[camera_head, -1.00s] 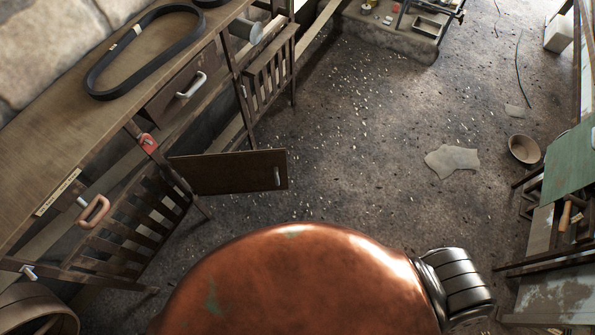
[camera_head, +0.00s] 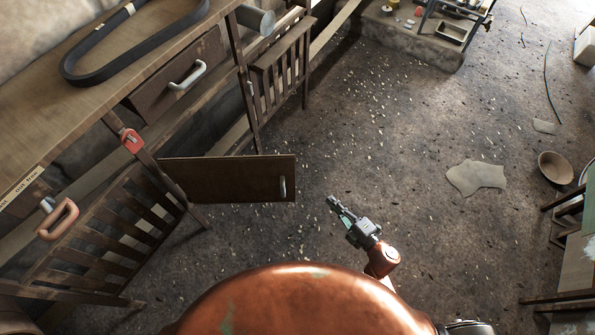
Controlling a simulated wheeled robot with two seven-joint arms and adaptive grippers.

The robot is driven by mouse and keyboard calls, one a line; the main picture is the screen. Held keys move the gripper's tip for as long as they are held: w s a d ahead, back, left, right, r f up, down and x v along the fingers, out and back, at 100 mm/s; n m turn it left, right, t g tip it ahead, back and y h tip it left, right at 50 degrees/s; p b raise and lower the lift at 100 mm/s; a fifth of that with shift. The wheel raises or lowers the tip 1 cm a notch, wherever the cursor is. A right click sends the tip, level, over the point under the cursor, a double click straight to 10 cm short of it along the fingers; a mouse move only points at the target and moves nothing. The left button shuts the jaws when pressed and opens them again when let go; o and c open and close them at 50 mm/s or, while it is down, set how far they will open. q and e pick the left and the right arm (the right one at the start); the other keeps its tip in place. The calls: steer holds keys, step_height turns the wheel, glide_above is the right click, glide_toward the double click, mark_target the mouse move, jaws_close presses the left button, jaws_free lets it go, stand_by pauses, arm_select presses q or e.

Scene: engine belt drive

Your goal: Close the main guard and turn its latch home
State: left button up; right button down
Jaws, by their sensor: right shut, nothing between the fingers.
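A slatted wooden guard (camera_head: 112,228) is at the lower left, below the bench edge. A pinkish bar handle (camera_head: 58,219) sits near its left side. A red latch-like piece (camera_head: 131,140) with a pale knob is on the post at its upper right. A flat brown panel (camera_head: 225,180) with a pale handle stands swung out from the bench over the floor. I cannot tell which of these is the main guard. My right gripper (camera_head: 336,204) is shut and empty, right of the panel's free edge and apart from it. My left gripper is out of view.
A black belt (camera_head: 97,77) lies on the wooden bench (camera_head: 55,125). A drawer (camera_head: 182,75) and another slatted guard (camera_head: 283,68) are further along. The middle floor is open, with a pale flat patch (camera_head: 476,177) and a bowl (camera_head: 555,168) at right.

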steer(key=s+a+r+n+g+y+b, duration=0.1)
steer(key=a+r+n+y, duration=0.2)
steer(key=a+r+n, duration=0.25)
steer(key=b, duration=0.3)
glide_toward(289, 164)
steer(key=s+a+x, duration=0.1)
steer(key=x, duration=0.4)
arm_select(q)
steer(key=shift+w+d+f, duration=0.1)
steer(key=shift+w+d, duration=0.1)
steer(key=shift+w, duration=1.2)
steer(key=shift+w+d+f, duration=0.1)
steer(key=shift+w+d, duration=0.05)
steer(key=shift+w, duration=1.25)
arm_select(e)
steer(key=shift+w+d+f, duration=0.2)
steer(key=shift+w, duration=0.6)
